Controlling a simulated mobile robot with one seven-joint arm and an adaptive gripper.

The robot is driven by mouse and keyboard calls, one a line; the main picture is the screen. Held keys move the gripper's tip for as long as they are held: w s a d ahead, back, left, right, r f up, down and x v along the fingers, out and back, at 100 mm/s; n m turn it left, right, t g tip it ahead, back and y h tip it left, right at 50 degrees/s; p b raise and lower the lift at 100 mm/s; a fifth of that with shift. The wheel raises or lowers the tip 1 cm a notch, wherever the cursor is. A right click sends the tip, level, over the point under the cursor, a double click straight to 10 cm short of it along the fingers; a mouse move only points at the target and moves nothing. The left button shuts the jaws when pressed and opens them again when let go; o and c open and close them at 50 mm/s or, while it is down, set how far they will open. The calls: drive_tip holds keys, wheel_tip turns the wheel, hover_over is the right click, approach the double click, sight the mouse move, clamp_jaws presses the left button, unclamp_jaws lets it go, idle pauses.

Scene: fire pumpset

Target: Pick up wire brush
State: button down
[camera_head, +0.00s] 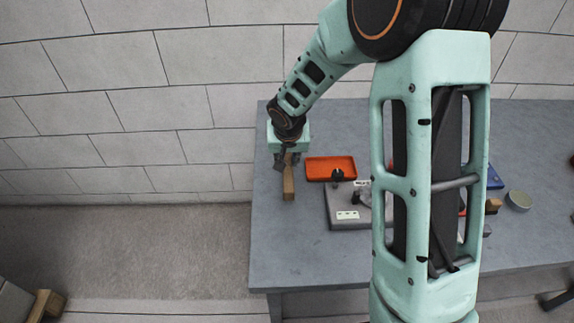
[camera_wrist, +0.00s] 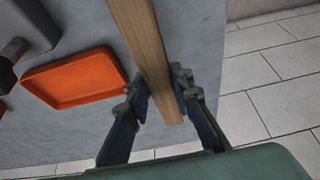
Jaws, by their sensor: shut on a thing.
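The wire brush (camera_head: 288,183) shows as a long, light-brown wooden bar near the left end of the grey table. In the wrist view its wooden handle (camera_wrist: 150,40) runs between my fingers and out past the top edge. I cannot make out its bristles. My gripper (camera_head: 287,160) is shut on the wooden bar, with one finger on each side; it also shows in the wrist view (camera_wrist: 162,88). I cannot tell whether the brush touches the tabletop or hangs just above it.
The grey table (camera_head: 275,245) has free room in front of and left of the brush. An orange tray (camera_head: 318,172) lies close to its right. A grey block-like object (camera_head: 345,222) stands before the tray. A round tin (camera_head: 518,200) is farther right. A block wall rises behind.

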drive_tip(key=s+d+r+p, duration=0.3)
drive_tip(key=s+d+r, duration=0.3)
drive_tip(key=s+r, duration=0.3)
drive_tip(key=shift+s+d+r, duration=0.15)
drive_tip(key=shift+s+r, duration=0.2)
drive_tip(key=shift+s, duration=1.4)
